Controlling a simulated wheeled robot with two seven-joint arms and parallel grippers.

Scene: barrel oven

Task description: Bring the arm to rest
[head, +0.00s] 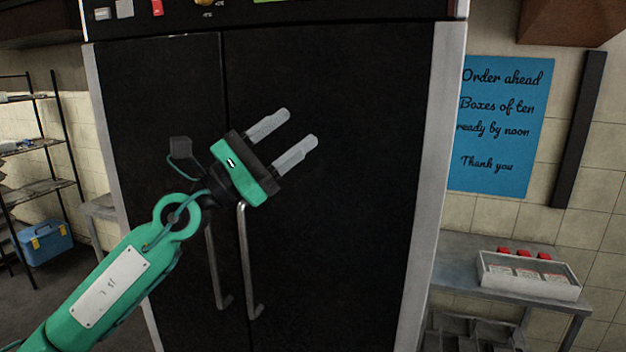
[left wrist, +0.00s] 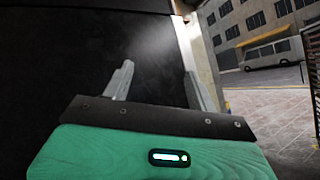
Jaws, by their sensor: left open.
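My left arm comes in from the lower left in the head view. Its left gripper (head: 291,141) is open and empty, held up in front of the black oven doors (head: 335,220). Its fingers point to the upper right. My right gripper is not in view.
A metal table (head: 470,253) at the right bears a tray (head: 528,277) with red-topped items. A blue sign (head: 501,126) hangs above it. The left wrist view shows a van (left wrist: 272,55) outside.

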